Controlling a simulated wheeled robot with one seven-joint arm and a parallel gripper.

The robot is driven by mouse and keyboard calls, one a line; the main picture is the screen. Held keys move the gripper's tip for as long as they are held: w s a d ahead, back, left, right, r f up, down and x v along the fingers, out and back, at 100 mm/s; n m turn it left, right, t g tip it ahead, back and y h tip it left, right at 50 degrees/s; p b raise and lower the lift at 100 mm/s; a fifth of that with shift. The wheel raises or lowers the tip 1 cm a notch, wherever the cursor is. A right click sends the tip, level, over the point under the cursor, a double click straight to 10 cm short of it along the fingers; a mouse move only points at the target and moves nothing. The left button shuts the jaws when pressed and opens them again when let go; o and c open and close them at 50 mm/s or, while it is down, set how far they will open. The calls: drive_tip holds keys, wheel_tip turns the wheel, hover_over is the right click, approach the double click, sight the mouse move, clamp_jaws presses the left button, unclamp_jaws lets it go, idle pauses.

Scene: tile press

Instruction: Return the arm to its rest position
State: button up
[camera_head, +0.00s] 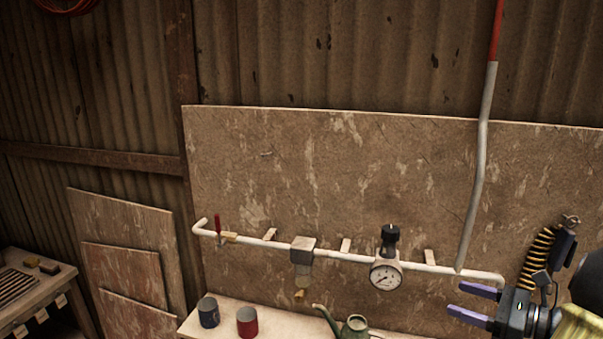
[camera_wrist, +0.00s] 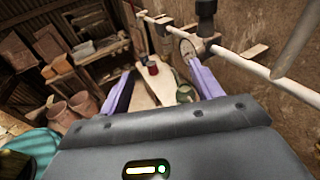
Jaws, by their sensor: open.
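My gripper (camera_head: 472,304) is at the lower right of the head view, with its two purple fingers spread apart and nothing between them. It is in front of the right end of a white pipe (camera_head: 340,256) on the wall board. In the wrist view my gripper (camera_wrist: 160,92) also shows open and empty, its fingers pointing toward a pale bench (camera_wrist: 150,92). My arm's dark wrist and part of a yellowish link show at the right edge of the head view.
A gauge (camera_head: 386,276), a filter (camera_head: 302,258) and a red-handled valve (camera_head: 218,230) sit on the pipe. A grey lever rod (camera_head: 480,170) with a red top stands near my gripper. A dark mug (camera_head: 208,312), a red mug (camera_head: 247,321) and a green can (camera_head: 354,326) stand on the bench.

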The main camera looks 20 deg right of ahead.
drive_tip(key=a+f+n+g+h, duration=0.3)
drive_tip(key=a+f+n, duration=0.1)
drive_tip(key=a+n, duration=0.5)
drive_tip(key=a+f+n+g+h, duration=0.3)
drive_tip(key=a+f+n+g, duration=0.1)
drive_tip(key=a+n, duration=0.6)
drive_tip(key=s+a+f+n+g+h, duration=0.1)
drive_tip(key=a+f+n+g+h, duration=0.2)
drive_tip(key=a+n, duration=0.7)
wheel_tip(320, 180, down, 2)
drive_tip(key=shift+a+g, duration=0.6)
drive_tip(key=shift+a, duration=0.4)
drive_tip(key=shift+a, duration=0.1)
